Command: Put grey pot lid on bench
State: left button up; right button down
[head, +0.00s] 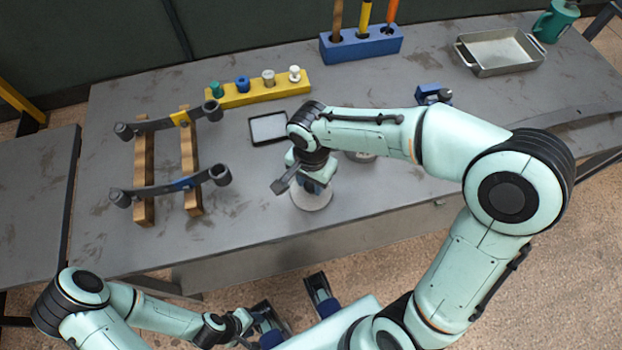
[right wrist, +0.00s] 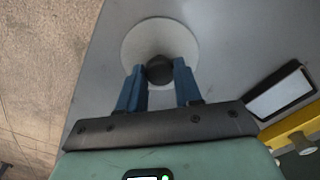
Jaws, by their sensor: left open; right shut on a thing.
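The grey pot lid (head: 312,201) is a pale round disc near the bench's front edge in the head view, below my right gripper (head: 313,184). In the right wrist view the lid (right wrist: 160,36) shows its black knob (right wrist: 159,69) between the blue fingertips of my right gripper (right wrist: 159,75), which is shut on the knob. I cannot tell whether the lid touches the grey bench (head: 260,205) or is just above it. My left gripper (head: 296,307) is open and empty, low in front of the bench.
A black-framed white tablet-like panel (head: 269,127) lies behind the lid. A blue tool block (head: 361,45) and metal tray (head: 500,52) are at the back. A round metal thing (head: 361,157) is partly hidden by my arm.

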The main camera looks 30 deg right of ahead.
aim_at(311, 185)
jog(key=shift+f, duration=0.1)
jog(key=c, duration=0.8)
grip_release()
jog(key=shift+o, duration=0.2)
notch_tip(311, 185, up, 12)
jog(key=p, duration=0.2)
